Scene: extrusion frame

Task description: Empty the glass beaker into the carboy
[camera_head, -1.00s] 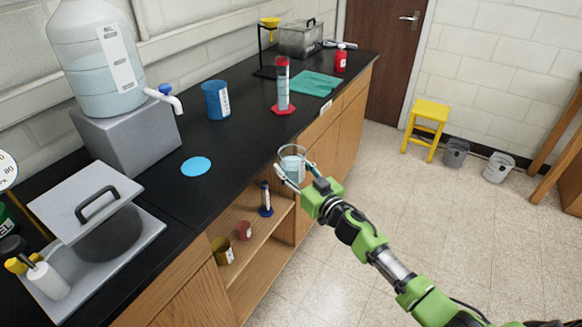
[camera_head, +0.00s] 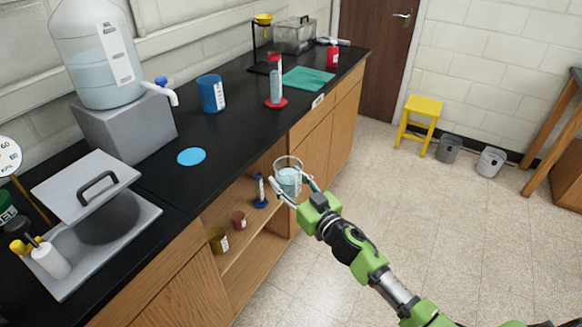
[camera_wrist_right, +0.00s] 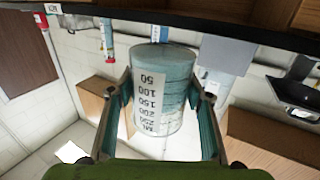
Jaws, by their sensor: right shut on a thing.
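The glass beaker (camera_head: 288,182) holds pale blue liquid. It looks upright, just off the black counter's front edge, in front of the open shelves. My right gripper (camera_head: 292,190) is shut around its sides. In the right wrist view the beaker (camera_wrist_right: 160,92), with its printed scale inverted, sits between both fingers (camera_wrist_right: 160,78). The carboy (camera_head: 100,70) is the large clear bottle with blue liquid at the upper left. It stands on a grey block (camera_head: 125,125) and has a white spigot with a blue knob (camera_head: 161,88). Its top is cut off by the frame. My left gripper is not in view.
On the counter are a blue disc (camera_head: 191,156), a blue mug (camera_head: 212,93), a red-based cylinder (camera_head: 276,80), a teal cloth (camera_head: 307,79) and a red bottle (camera_head: 333,56). A sink with a propped lid (camera_head: 86,190) is at the left.

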